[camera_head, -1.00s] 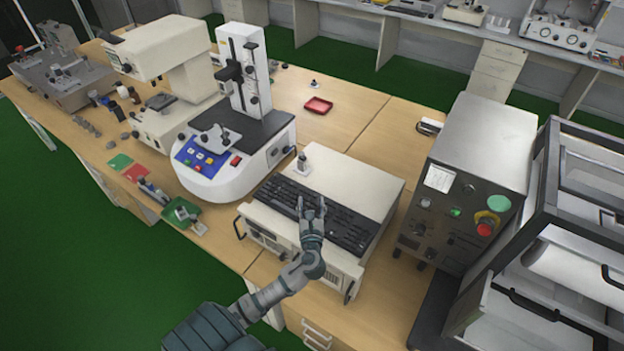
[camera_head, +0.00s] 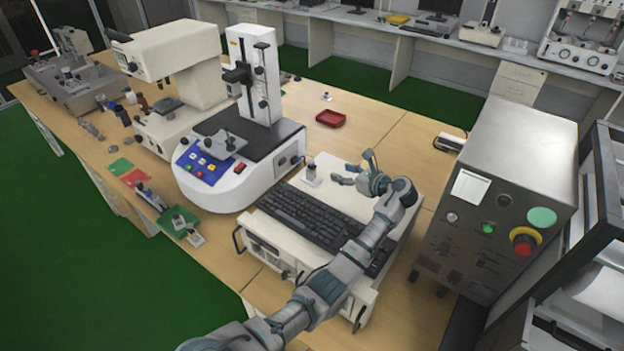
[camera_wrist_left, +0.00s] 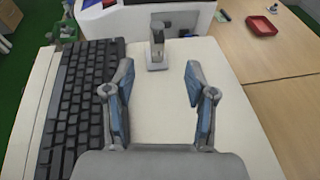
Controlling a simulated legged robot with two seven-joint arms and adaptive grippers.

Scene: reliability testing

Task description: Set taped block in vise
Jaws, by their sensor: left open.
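A small block-like piece (camera_head: 310,173) with a pale base and a darker upright top stands on the white instrument box, and it also shows in the left wrist view (camera_wrist_left: 157,47). I cannot make out tape on it. My left gripper (camera_head: 353,167) is open and empty over the box, to the right of this piece. In the left wrist view the gripper's fingers (camera_wrist_left: 158,70) are spread, with the piece beyond the gap between them. A grey fixture (camera_head: 224,145) sits on the white test machine; I cannot tell if it is the vise. My right gripper is not in view.
A black keyboard (camera_head: 310,215) lies along the box's front. The test machine (camera_head: 262,178) stands left of the box. A control box (camera_head: 500,190) with a red button stands at the right. A red tray (camera_head: 331,118) lies behind, with clear table around it.

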